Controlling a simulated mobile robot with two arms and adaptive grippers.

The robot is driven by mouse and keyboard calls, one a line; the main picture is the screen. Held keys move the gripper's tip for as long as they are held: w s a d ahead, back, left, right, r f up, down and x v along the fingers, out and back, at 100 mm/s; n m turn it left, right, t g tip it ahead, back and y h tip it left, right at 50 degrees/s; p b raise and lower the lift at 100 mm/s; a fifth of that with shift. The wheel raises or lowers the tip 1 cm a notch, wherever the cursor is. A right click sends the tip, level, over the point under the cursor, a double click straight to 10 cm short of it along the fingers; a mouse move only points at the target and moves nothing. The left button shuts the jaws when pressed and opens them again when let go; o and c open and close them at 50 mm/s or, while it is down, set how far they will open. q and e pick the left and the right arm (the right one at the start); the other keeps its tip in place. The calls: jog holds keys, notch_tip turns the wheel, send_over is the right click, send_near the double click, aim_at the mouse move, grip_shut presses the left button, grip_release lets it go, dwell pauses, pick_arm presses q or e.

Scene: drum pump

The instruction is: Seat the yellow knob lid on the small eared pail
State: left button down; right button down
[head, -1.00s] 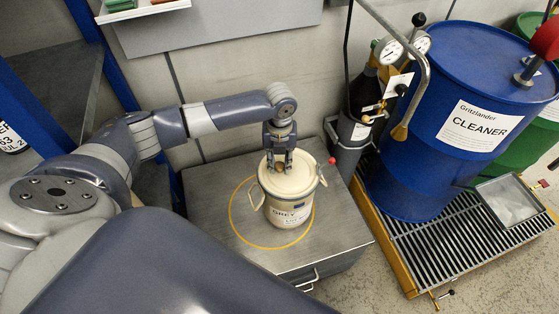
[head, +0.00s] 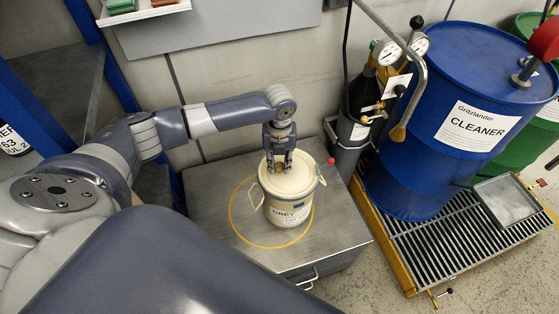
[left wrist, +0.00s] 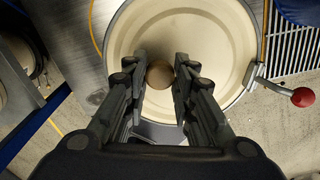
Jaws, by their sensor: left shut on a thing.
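The small eared pail (head: 290,212) stands upright on a grey metal cabinet, with a "GREY" label on its front and ears at its sides. The cream-yellow lid (head: 299,182) lies at the pail's mouth in the head view. In the left wrist view, the lid (left wrist: 205,40) appears as a pale disc within a round rim. Whether it is fully down cannot be told. My left gripper (head: 279,168) points down over the lid and is shut on its brownish round knob (left wrist: 160,75). My right gripper is not in view.
The cabinet top (head: 215,205) bears a yellow ring marking around the pail. A red ball-ended lever (head: 331,161) sticks out at the pail's right.

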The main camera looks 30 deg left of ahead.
aim_at(279, 165)
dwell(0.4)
pick_arm(q)
jog(key=shift+f, duration=0.5)
jog(key=c, duration=1.6)
grip_release()
jog(key=shift+r, duration=0.15)
notch_tip(279, 165, up, 3)
jog(key=shift+f+p, duration=0.2)
jog(key=shift+p, duration=1.05)
notch_tip(279, 165, up, 8)
jog(key=p, duration=0.8)
